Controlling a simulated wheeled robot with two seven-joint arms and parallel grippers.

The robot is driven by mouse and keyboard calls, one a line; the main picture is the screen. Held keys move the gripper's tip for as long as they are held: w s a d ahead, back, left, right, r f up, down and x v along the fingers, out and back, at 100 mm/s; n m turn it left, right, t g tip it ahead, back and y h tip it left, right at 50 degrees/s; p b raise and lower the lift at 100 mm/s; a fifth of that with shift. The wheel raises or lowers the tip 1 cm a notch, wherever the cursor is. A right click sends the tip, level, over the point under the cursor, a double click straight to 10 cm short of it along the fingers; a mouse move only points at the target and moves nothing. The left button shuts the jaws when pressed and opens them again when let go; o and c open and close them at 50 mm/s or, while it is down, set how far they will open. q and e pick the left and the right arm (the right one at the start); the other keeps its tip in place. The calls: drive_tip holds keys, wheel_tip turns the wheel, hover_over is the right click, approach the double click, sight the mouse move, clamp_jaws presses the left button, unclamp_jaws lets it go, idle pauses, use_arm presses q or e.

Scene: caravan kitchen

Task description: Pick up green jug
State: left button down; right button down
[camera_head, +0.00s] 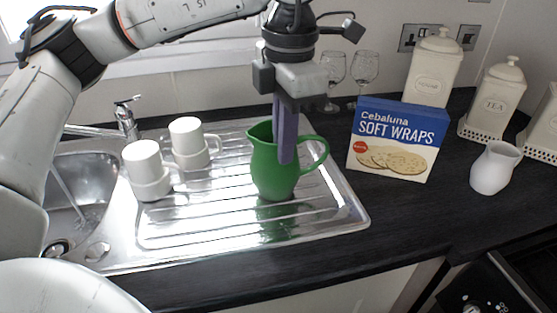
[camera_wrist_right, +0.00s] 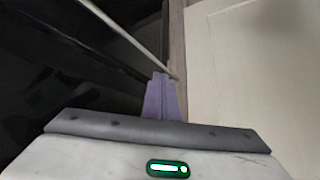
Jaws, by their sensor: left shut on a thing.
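The green jug (camera_head: 272,176) stands upright on the metal draining board, its handle to the right. My left gripper (camera_head: 286,158) comes down from above, its purple fingers at the jug's upper right wall beside the handle. It is shut on the jug's wall; the far finger is mostly hidden. My right gripper (camera_wrist_right: 162,96) shows only in the right wrist view, its purple fingers together with nothing visible between them.
White cups (camera_head: 150,184) stand stacked on the draining board (camera_head: 200,235), left of the jug. A Soft Wraps box (camera_head: 395,140), a white jug (camera_head: 494,168) and canisters (camera_head: 434,70) stand right. Wine glasses (camera_head: 364,68) stand behind. A dark panel (camera_wrist_right: 70,80) is near my right gripper.

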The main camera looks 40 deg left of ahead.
use_arm(q)
drive_tip(key=shift+r, duration=0.15)
wheel_tip(320, 180, up, 10)
drive_tip(key=shift+f+p, duration=0.1)
drive_tip(key=shift+p, duration=0.65)
